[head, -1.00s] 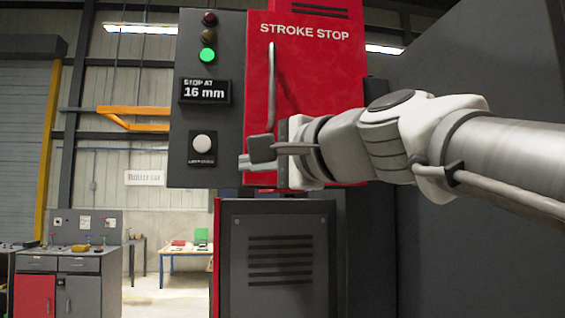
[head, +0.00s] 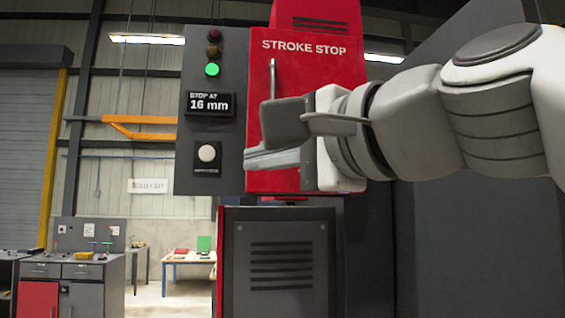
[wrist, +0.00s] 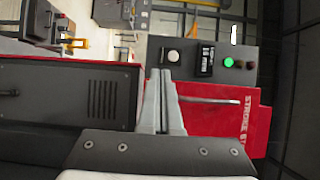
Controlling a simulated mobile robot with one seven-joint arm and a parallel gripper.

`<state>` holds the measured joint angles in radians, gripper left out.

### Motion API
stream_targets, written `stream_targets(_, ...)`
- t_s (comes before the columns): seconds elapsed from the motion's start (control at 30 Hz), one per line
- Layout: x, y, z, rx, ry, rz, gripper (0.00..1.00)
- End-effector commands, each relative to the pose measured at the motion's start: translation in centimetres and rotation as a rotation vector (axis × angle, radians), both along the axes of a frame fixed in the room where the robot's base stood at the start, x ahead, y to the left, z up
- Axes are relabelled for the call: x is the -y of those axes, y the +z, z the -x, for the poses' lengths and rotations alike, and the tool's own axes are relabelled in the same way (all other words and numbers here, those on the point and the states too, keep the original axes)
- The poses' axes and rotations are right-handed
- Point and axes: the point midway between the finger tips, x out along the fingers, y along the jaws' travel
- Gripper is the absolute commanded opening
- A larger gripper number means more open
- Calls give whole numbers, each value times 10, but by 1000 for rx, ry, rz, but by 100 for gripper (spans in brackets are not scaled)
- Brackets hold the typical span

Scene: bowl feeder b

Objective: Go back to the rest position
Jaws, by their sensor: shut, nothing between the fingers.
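My gripper (head: 262,158) is in front of the red stroke stop cabinet (head: 350,70) in the head view, pointing left, with nothing held. In the wrist view my gripper (wrist: 162,85) has its two fingers together, and the picture is turned sideways. The grey control panel (head: 190,150) stands left of the red door, with a lit green lamp (head: 212,69), a display (head: 210,104) reading 16 mm and a pale round button (head: 207,153). The fingers appear nearer to the camera than the panel and apart from it. The door's handle (head: 273,80) is partly hidden behind my gripper.
A grey vented cabinet (head: 281,255) stands below the red one. A workbench (head: 85,270) with red and grey doors is at the far left. A blue-legged table (head: 190,256) stands at the back. Open floor (head: 165,298) shows between them.

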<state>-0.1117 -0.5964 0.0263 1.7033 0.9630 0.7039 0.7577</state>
Motion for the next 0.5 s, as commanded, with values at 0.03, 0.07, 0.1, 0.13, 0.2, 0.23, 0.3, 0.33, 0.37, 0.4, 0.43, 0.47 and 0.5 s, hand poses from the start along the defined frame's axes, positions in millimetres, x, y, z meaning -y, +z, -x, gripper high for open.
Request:
stream_targets(0.03, 1, 0, 3, 0, -1, 0, 0)
stream_targets(0.07, 1, 0, 4, 0, -1, 0, 0)
stream_targets(0.1, 1, 0, 5, 0, -1, 0, 0)
stream_targets(0.13, 1, 0, 6, 0, -1, 0, 0)
stream_targets(0.2, 1, 0, 6, 0, -1, 0, 0)
stream_targets(0.23, 1, 0, 6, 0, -1, 0, 0)
stream_targets(0.3, 2, -2, 5, -2, -3, 5, 0)
stream_targets(0.33, 2, -5, 4, -3, -6, 15, 0)
stream_targets(0.37, 3, -9, 2, -5, -11, 33, 0)
stream_targets(0.4, 6, -18, -1, -9, -19, 69, 0)
stream_targets(0.43, 8, -28, -4, -16, -29, 106, 0)
stream_targets(0.47, 11, -41, -7, -21, -38, 154, 0)
stream_targets(0.5, 17, -61, -12, -34, -52, 232, 0)
